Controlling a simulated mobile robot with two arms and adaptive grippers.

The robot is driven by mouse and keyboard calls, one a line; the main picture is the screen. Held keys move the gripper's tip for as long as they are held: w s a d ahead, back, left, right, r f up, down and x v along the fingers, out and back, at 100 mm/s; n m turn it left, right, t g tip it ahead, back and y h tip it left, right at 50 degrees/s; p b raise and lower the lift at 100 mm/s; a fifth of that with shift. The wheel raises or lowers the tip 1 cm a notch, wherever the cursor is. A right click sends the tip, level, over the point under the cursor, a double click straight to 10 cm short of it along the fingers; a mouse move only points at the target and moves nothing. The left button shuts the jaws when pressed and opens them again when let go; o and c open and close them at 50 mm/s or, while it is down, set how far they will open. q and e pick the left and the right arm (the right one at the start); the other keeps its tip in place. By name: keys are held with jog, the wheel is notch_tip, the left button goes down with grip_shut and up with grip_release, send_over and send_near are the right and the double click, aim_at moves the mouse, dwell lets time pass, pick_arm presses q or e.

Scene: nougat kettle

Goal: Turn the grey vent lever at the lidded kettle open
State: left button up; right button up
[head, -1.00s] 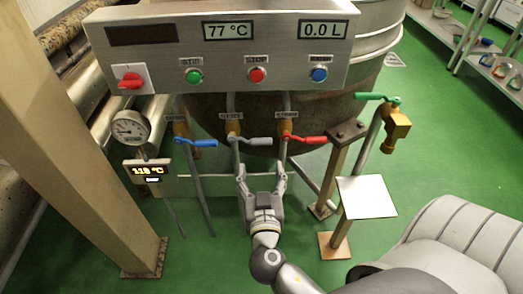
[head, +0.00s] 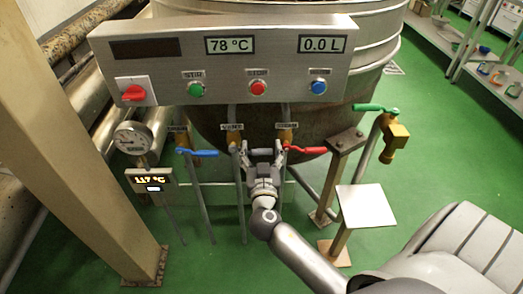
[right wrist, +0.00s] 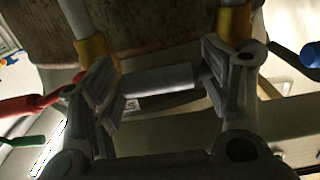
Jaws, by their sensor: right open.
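The grey vent lever (head: 262,151) sits under the lidded kettle (head: 300,112), pointing right from its brass valve (head: 233,136). My right gripper (head: 264,154) is at the lever with its fingers open. In the right wrist view the grey lever (right wrist: 160,80) lies lengthwise across the gap between the two open fingers (right wrist: 160,92). The fingers are not closed on it, and I cannot tell whether either touches it. The kettle's lid is out of view. My left gripper is not in view.
A blue lever (head: 200,153) is left of the grey one, and a red lever (head: 306,150) is close on its right. A green-handled tap (head: 392,135) stands further right. The control panel (head: 220,65) overhangs the valves. A small white plate (head: 366,205) stands on a post.

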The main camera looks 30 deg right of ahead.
jog(key=c, duration=1.5)
